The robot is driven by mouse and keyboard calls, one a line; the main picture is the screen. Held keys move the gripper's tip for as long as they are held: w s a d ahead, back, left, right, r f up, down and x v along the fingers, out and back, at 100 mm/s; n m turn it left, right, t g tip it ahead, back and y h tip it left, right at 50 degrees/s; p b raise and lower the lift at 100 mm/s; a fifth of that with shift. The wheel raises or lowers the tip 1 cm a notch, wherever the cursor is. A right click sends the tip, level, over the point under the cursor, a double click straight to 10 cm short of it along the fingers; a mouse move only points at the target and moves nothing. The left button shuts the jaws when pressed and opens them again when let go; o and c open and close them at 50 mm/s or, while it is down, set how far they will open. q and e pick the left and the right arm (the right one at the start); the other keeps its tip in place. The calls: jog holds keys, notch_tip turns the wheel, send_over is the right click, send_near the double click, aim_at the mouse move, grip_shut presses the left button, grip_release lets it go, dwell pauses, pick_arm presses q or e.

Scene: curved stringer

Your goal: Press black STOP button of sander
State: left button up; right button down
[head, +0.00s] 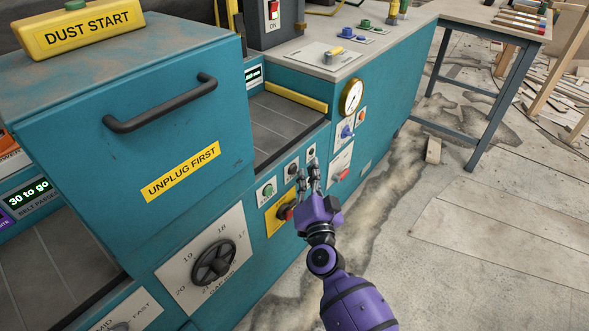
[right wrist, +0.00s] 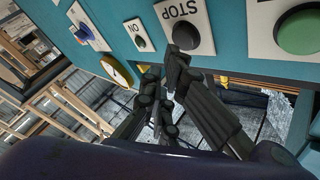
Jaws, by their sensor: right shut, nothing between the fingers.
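The black STOP button (head: 292,170) sits on a white plate on the teal sander's (head: 228,215) front panel. In the right wrist view the black button (right wrist: 186,34) shows upside down, with its STOP label (right wrist: 182,11) beside it. My right gripper (head: 308,167) is shut and empty, its fingertips just right of the STOP plate in the head view. In the right wrist view the fingertips (right wrist: 170,64) are close to the button's edge; I cannot tell whether they touch it. My left gripper is not in view.
A green button (head: 268,190) sits left of STOP, and a small ON plate (right wrist: 138,35) on its other side. A gauge (head: 350,97) and a blue knob (head: 347,132) are to the right. Open floor (head: 480,240) lies right.

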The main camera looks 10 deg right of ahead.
jog(key=shift+s, duration=0.1)
jog(key=shift+s+d+p, duration=0.3)
jog(key=shift+s+d, duration=0.5)
jog(key=shift+s, duration=0.2)
jog(key=shift+s+d+p, duration=0.25)
jog(key=shift+s+d, duration=0.55)
jog(key=shift+s, duration=0.15)
